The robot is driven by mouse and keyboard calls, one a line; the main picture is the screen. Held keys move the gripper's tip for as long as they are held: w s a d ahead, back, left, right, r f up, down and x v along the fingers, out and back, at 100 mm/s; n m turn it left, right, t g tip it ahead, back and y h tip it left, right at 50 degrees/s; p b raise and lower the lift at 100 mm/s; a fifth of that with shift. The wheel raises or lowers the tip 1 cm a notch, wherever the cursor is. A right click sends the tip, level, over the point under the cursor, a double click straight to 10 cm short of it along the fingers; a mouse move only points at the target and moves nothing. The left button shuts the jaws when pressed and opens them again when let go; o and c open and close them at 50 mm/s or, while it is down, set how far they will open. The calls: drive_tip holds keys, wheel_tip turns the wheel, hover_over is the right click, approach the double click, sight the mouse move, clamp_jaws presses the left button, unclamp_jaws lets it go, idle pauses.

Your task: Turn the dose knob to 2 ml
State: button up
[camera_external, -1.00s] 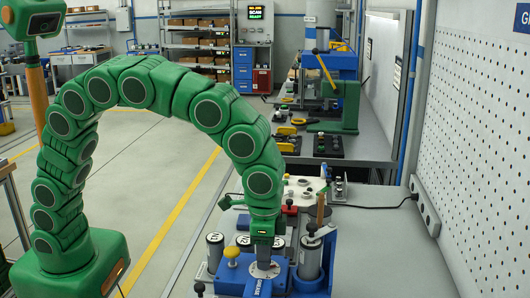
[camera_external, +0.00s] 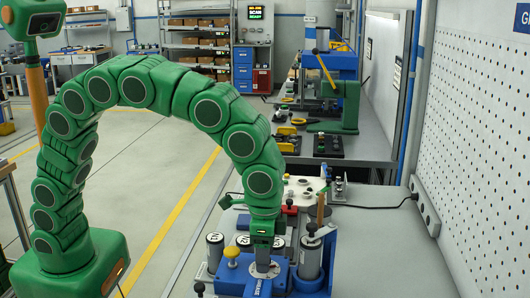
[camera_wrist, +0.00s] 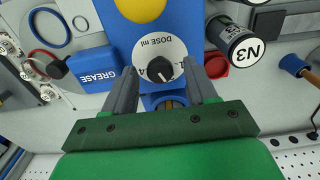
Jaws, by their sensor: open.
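The dose knob (camera_wrist: 160,69) is a small black knob with a white pointer mark. It sits on a white round dial marked DOSE ml (camera_wrist: 156,45) on a blue housing (camera_wrist: 185,20). In the wrist view my gripper (camera_wrist: 159,73) is open, with one finger on each side of the knob and a gap beside it. The fingers partly cover the dial's numbers, so I cannot read the current setting. In the external view my gripper (camera_external: 263,266) points down over the blue dosing unit (camera_external: 236,277), hiding the knob.
A grey cylinder (camera_external: 311,258) stands right of my gripper, and several labelled cylinders stand behind and left. The wrist view shows a blue GREASE block (camera_wrist: 95,69) and an N3 cylinder (camera_wrist: 235,40). The bench is clear at right.

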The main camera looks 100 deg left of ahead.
drive_tip(key=shift+r, duration=0.1)
wheel_tip(320, 180, up, 8)
drive_tip(key=shift+f, duration=0.2)
idle(0.4)
drive_tip(key=shift+s+a+r, duration=0.1)
drive_tip(key=shift+s+a, duration=0.05)
drive_tip(key=shift+s, duration=0.15)
drive_tip(key=s+a+f, duration=0.1)
drive_tip(key=s+a, duration=0.1)
drive_tip(key=s, duration=1.2)
drive_tip(key=s+a+f+g, duration=0.1)
drive_tip(key=s+a, duration=0.2)
drive_tip(key=s, duration=1.2)
drive_tip(key=s+a, duration=0.3)
drive_tip(key=s, duration=1.1)
drive_tip(key=shift+s+f+g, duration=0.3)
drive_tip(key=shift+f+g, duration=0.1)
